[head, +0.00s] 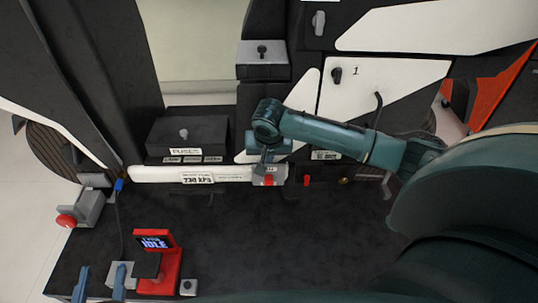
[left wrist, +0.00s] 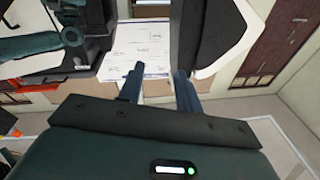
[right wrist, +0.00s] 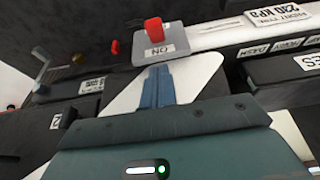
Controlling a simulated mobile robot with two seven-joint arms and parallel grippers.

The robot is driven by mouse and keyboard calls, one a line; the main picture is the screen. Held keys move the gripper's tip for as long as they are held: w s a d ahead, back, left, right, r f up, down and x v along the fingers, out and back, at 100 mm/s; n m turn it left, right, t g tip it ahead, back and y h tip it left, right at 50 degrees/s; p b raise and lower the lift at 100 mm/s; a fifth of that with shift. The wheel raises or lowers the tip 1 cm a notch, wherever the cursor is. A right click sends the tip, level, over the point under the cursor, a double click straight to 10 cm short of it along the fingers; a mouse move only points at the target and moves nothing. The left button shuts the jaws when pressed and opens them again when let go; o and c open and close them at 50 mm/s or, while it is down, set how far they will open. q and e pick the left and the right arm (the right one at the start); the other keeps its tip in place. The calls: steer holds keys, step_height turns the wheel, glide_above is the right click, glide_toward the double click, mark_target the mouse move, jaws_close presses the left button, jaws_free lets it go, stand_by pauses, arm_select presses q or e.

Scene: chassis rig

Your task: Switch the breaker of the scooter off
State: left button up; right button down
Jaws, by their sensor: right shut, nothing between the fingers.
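The breaker is a red toggle (right wrist: 153,32) on a grey plate with an ON label, which reads upside down in the right wrist view. In the head view the breaker (head: 269,180) sits at the right end of a white bar. My right gripper (right wrist: 157,72) is shut and empty, its fingertips just short of the plate's edge and apart from the toggle in the picture. In the head view my right gripper (head: 264,166) is right by the breaker, partly hidden by its wrist. My left gripper (head: 99,282) is open and empty at the lower left; its fingers (left wrist: 160,78) stand apart.
A small red knob (head: 306,181) is beside the breaker. A red stand with an IDLE screen (head: 154,242) and a red push button (head: 66,220) are at the left. A FUSES box (head: 187,135) lies behind the white bar (head: 160,174). The dark deck in front is mostly clear.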

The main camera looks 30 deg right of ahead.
steer(key=b, duration=0.2)
glide_above(269, 177)
steer(key=f, duration=0.3)
steer(key=s+f, duration=0.1)
steer(key=shift+a+f, duration=0.3)
steer(key=shift+f, duration=0.05)
arm_select(q)
steer(key=shift+w+d+n+t, duration=0.2)
steer(key=shift+d+n+t, duration=0.05)
steer(key=shift+n+t, duration=0.05)
arm_select(e)
steer(key=shift+s+a+f, duration=0.15)
steer(key=shift+s+f, duration=0.1)
steer(key=shift+f, duration=0.3)
